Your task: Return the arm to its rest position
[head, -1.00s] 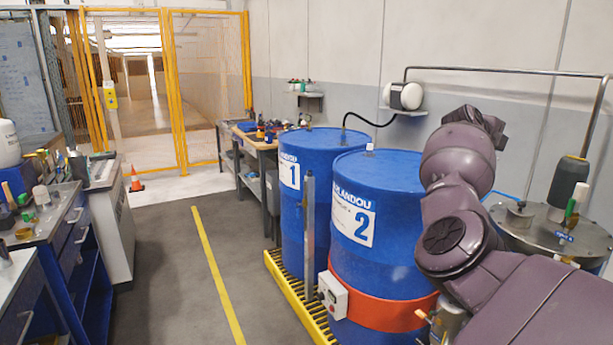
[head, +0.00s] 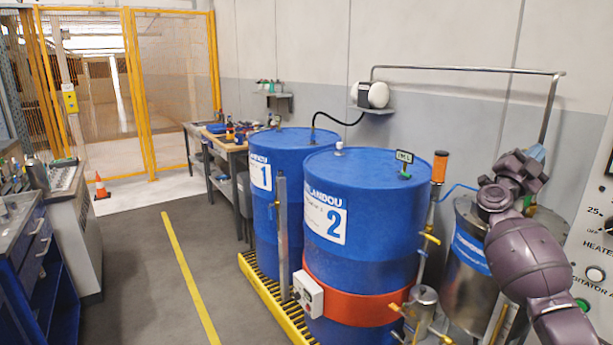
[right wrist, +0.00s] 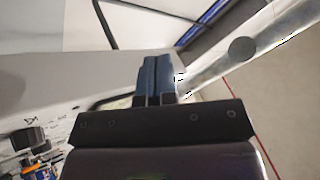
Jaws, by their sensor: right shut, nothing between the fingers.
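My right arm comes in at the lower right of the head view, in front of a steel tank (head: 470,262). My right gripper (head: 537,153) is at its far end, above the tank and to the right of blue drum 2 (head: 365,190). In the right wrist view the two dark fingers of my right gripper (right wrist: 154,75) lie side by side, shut, with nothing between them. Part of the tank's top is hidden behind my arm. My left gripper is not in view.
Blue drum 1 (head: 285,210) stands left of drum 2 on a yellow grating (head: 262,283). A control panel (head: 595,225) is at the right edge. Workbenches stand at left and back. An orange cone (head: 101,187) stands near the yellow fence. The floor left of the drums is clear.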

